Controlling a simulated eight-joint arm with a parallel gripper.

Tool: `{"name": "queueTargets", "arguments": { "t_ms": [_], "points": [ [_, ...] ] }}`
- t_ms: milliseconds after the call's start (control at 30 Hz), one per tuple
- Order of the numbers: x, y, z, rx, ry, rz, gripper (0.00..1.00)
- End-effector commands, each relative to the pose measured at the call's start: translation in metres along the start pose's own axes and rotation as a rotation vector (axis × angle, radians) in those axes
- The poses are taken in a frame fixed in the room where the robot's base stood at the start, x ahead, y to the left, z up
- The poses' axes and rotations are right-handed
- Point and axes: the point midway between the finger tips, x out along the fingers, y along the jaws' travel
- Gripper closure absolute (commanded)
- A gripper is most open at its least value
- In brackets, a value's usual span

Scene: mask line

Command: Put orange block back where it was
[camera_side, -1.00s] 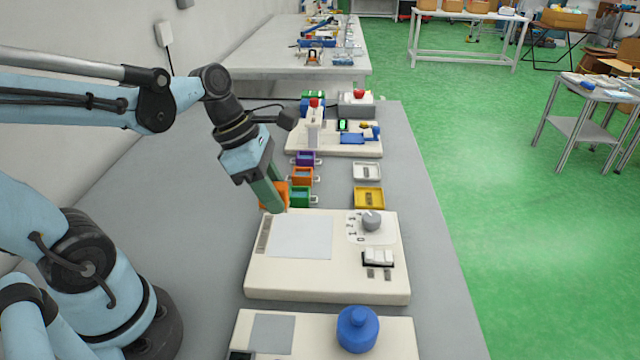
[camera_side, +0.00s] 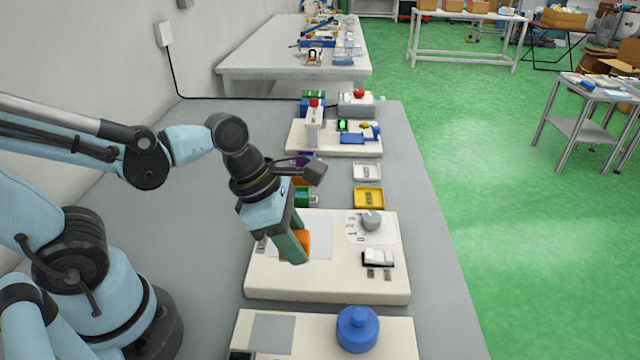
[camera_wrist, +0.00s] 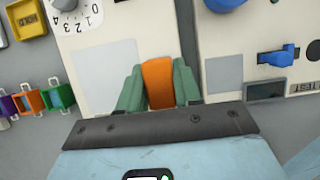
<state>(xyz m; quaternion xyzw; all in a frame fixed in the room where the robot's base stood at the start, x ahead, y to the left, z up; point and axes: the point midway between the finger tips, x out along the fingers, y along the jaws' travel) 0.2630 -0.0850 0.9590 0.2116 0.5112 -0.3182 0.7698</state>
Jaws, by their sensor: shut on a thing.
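My gripper (camera_side: 297,246) has its green fingers shut on the orange block (camera_side: 306,243). It holds the block over the cream panel (camera_side: 262,283), in front of that panel's pale grey square (camera_side: 320,238). In the wrist view the orange block (camera_wrist: 158,84) stands between the two green fingers, near the gap between two cream panels. The fingers hide part of the block in the side view. I cannot tell its exact height above the panel.
A nearer panel holds a blue knob (camera_side: 357,329).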

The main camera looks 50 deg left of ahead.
Motion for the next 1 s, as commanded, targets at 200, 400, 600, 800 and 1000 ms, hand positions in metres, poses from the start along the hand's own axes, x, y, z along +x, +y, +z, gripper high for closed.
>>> {"name": "queueTargets", "arguments": {
  "t_ms": [200,400,600,800,1000],
  "points": [
    [0.008,0.0,-0.003,0.0,0.0,0.0,1.0],
    [0.023,0.0,-0.009,0.0,0.0,0.0,1.0],
    [0.036,0.0,-0.015,0.0,0.0,0.0,1.0],
    [0.04,0.0,-0.018,0.0,0.0,0.0,1.0],
    [0.04,0.0,-0.018,0.0,0.0,0.0,1.0]
  ]
}}
